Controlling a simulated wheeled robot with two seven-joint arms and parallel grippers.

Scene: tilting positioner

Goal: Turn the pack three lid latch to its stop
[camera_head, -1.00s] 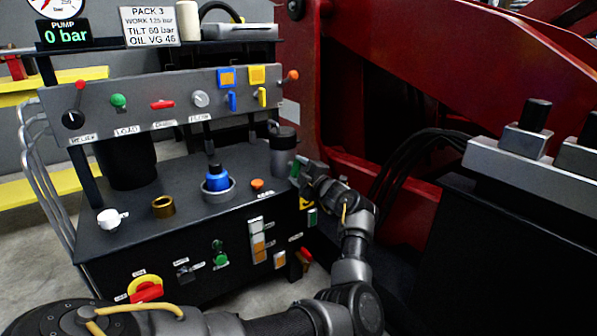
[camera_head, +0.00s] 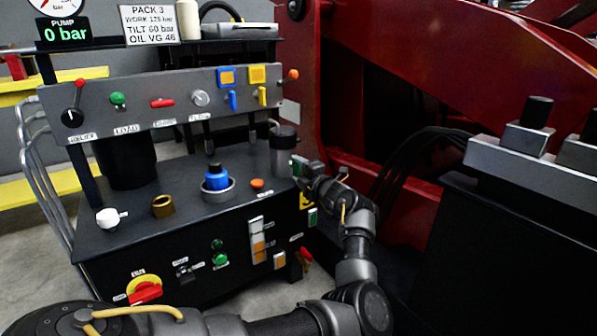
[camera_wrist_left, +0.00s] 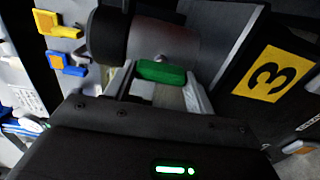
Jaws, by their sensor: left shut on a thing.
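Pack three is the dark cabinet (camera_head: 195,190) with a sloped control panel; its yellow label with a black 3 (camera_wrist_left: 267,74) shows in the left wrist view. A dark grey cylinder (camera_head: 284,143) stands at its right end and appears close up in the wrist view (camera_wrist_left: 160,42). My left gripper (camera_head: 299,168) is beside the foot of this cylinder. In the wrist view, its fingers are shut on a green piece (camera_wrist_left: 162,72) next to the cylinder, which appears to be the lid latch. Most of the latch is hidden by the gripper. My right gripper is not in view.
The cabinet top carries a blue knob (camera_head: 216,178), a brass ring (camera_head: 163,206), a white knob (camera_head: 110,218) and an orange button (camera_head: 257,184). A red machine frame (camera_head: 430,70) and black hoses (camera_head: 415,155) stand just right of my left gripper.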

